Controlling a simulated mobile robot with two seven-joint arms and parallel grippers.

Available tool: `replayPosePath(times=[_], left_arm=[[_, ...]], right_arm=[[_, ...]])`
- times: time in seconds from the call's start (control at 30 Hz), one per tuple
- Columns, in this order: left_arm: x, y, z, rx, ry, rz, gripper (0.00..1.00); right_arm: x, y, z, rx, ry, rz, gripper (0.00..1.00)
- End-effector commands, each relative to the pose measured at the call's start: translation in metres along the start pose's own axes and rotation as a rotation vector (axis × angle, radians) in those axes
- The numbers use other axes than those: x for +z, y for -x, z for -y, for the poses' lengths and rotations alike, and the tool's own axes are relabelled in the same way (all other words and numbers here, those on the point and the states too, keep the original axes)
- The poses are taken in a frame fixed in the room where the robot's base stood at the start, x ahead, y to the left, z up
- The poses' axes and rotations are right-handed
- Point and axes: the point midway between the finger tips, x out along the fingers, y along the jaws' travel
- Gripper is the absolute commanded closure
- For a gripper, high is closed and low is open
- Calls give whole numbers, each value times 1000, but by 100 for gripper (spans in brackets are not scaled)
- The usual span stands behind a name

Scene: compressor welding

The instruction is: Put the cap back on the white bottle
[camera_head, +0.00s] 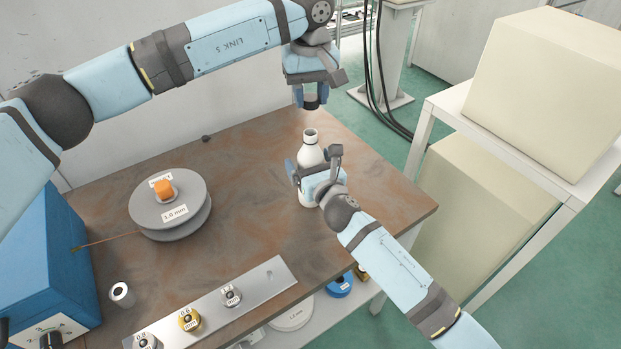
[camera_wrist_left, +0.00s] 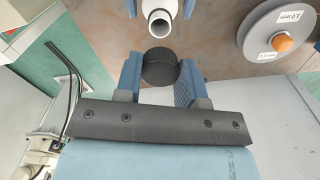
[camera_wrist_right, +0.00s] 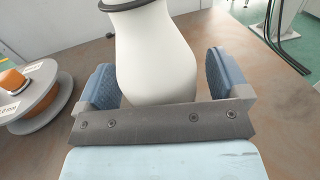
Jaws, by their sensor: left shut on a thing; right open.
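The white bottle (camera_head: 311,152) stands upright and uncapped near the table's back right edge. Its open mouth also shows in the left wrist view (camera_wrist_left: 161,20), and its body fills the middle of the right wrist view (camera_wrist_right: 155,55). My left gripper (camera_head: 311,97) is shut on the black cap (camera_wrist_left: 160,67) and holds it above the bottle, apart from the mouth. My right gripper (camera_wrist_right: 162,80) is open low at the bottle, with one jaw on each side.
A grey wire spool (camera_head: 190,211) with an orange hub lies left on the brown table (camera_head: 250,165). A metal strip (camera_head: 262,283) with several small labelled parts lies along the front. A blue box (camera_head: 45,265) stands at left, and a white shelf (camera_head: 530,150) with cream boxes at right.

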Motion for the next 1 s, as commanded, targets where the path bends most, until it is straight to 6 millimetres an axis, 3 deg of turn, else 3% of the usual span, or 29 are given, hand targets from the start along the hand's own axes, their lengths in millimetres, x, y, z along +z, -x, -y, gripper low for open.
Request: replayPosePath(times=[0.1,0.4,0.57,0.83,1.0], left_arm=[[0,0,0,0,0,0,85],[0,0,0,0,0,0,85],[0,-5,0,0,0,1,85],[0,-43,0,-1,1,0,85],[0,-50,0,0,0,-1,85]], right_arm=[[0,0,0,0,0,0,9],[0,0,0,0,0,0,78],[0,0,0,0,0,0,79],[0,0,0,0,0,0,79],[0,0,0,0,0,0,79]])
